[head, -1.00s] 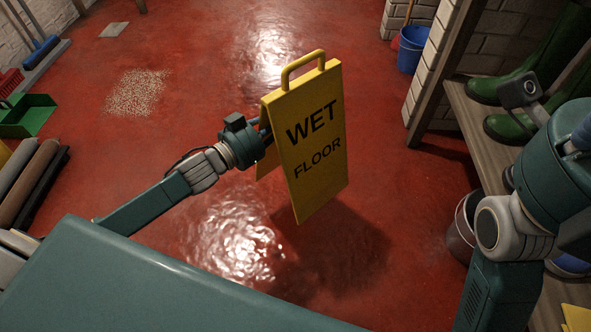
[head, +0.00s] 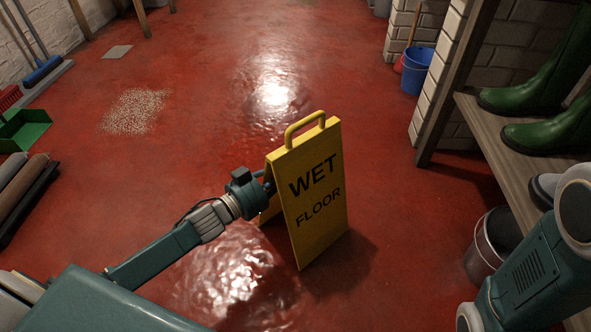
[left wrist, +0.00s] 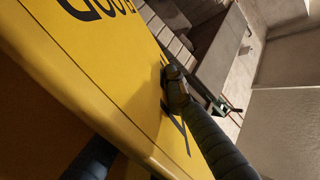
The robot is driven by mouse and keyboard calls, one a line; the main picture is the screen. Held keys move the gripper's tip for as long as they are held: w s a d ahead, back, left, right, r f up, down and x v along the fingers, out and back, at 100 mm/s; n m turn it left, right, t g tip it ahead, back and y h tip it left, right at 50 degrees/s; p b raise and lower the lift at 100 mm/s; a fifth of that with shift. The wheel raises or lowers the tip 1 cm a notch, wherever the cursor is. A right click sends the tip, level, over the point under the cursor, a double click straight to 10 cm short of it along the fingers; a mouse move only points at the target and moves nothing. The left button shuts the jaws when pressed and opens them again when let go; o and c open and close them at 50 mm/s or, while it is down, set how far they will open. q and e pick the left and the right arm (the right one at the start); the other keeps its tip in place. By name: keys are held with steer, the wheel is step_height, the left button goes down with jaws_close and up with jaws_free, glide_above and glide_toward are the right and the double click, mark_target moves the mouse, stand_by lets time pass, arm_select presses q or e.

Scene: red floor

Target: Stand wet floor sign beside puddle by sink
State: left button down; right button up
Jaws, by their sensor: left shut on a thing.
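The yellow folding sign (head: 325,218) reads WET FLOOR and stands upright, its two panels slightly spread. My left gripper (head: 266,186) is shut on its left side, below the handle. In the left wrist view the yellow panel (left wrist: 105,75) fills the left, with a dark finger (left wrist: 178,92) against its face. The sign's lower edge is close to the floor, with its shadow at its right; I cannot tell if it touches. A shiny wet-looking patch (head: 235,285) lies left of the sign's foot; another glossy area (head: 272,95) is behind it. No sink shows. My right gripper is out of view.
A wooden shelf (head: 470,118) with green boots (head: 540,75) stands at right, a grey bucket (head: 487,250) below it. A blue bucket (head: 417,72) is at the back. Grit (head: 135,112), a green dustpan (head: 24,130) and rolls (head: 22,185) lie left.

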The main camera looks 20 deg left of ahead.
arm_select(q)
steer(key=shift+r, duration=0.2)
steer(key=c, duration=2.2)
jaws_free()
steer(key=shift+f, duration=0.25)
steer(key=o, duration=0.4)
